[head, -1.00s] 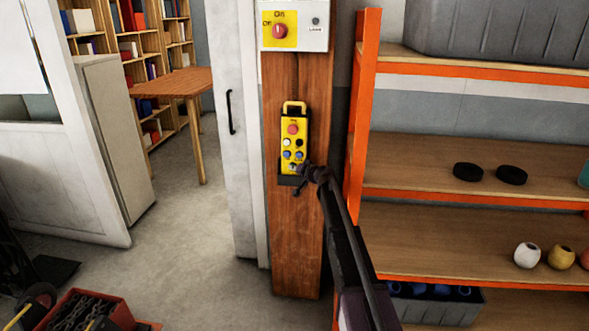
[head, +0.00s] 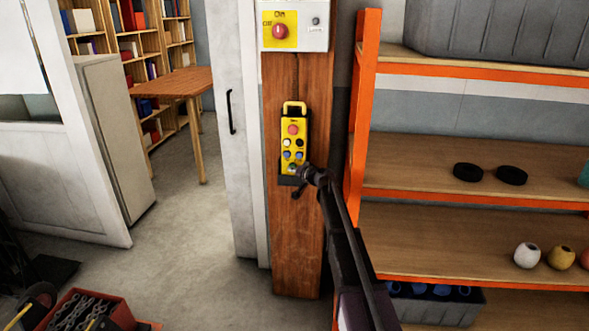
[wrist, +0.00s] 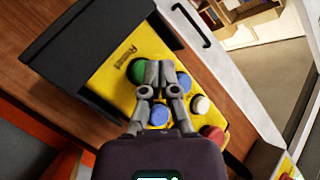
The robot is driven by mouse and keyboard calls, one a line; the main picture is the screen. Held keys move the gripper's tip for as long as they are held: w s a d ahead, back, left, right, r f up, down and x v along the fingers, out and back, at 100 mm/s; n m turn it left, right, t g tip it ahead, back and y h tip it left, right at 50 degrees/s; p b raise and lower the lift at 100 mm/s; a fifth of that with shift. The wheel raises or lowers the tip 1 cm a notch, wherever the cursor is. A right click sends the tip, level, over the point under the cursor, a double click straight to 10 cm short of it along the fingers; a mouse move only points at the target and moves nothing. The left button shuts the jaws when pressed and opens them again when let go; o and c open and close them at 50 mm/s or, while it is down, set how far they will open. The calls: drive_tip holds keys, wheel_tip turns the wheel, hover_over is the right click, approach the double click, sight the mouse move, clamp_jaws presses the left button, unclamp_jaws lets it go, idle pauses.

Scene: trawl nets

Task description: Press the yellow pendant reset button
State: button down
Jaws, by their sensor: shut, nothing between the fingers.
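The yellow pendant (head: 299,146) sits upright in a dark holder on the wooden post, with a red button (head: 292,129) near its top. In the wrist view the pendant (wrist: 115,82) looks turned over, with a green button (wrist: 137,71), a blue button (wrist: 185,81), another blue button (wrist: 160,114), a white button (wrist: 201,105) and a red button. Black lettering beside the green button is too small to read surely. My gripper (wrist: 162,66) is shut and empty, its fingertips over the pendant's face between the green and one blue button. I cannot tell whether they touch.
A white box with a red switch (head: 280,31) is mounted above the pendant on the post (head: 298,230). An orange-framed shelf (head: 470,190) stands close on the right. A red crate (head: 85,312) with chain is on the floor at lower left.

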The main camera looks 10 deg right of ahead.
drive_tip(key=s, duration=0.1)
drive_tip(key=s+a, duration=0.1)
drive_tip(key=s, duration=0.2)
drive_tip(key=shift+s+a+r+p, duration=0.25)
drive_tip(key=shift+s+r+p, duration=0.1)
idle(0.4)
drive_tip(key=shift+w, duration=0.1)
idle(0.4)
drive_tip(key=s+a+f+n+g+h+p, duration=0.1)
drive_tip(key=s+a+f+g+p, duration=0.15)
drive_tip(key=s, duration=0.55)
drive_tip(key=s+a+f+n+g+p, duration=0.1)
drive_tip(key=s+g, duration=0.2)
drive_tip(key=s, duration=0.4)
drive_tip(key=s+a+f+n+g+h+p, duration=0.1)
drive_tip(key=s+f+g, duration=0.1)
drive_tip(key=s, duration=0.6)
drive_tip(key=s+d+g+h+p, duration=0.1)
drive_tip(key=s+d+g+h, duration=0.1)
drive_tip(key=s, duration=0.8)
drive_tip(key=s+d+g+h+p, duration=0.2)
drive_tip(key=s+d+g+h, duration=0.1)
drive_tip(key=s, duration=0.7)
drive_tip(key=shift+s+d+f+g, duration=0.25)
drive_tip(key=shift+s+f+g, duration=0.05)
drive_tip(key=shift+f+g, duration=0.15)
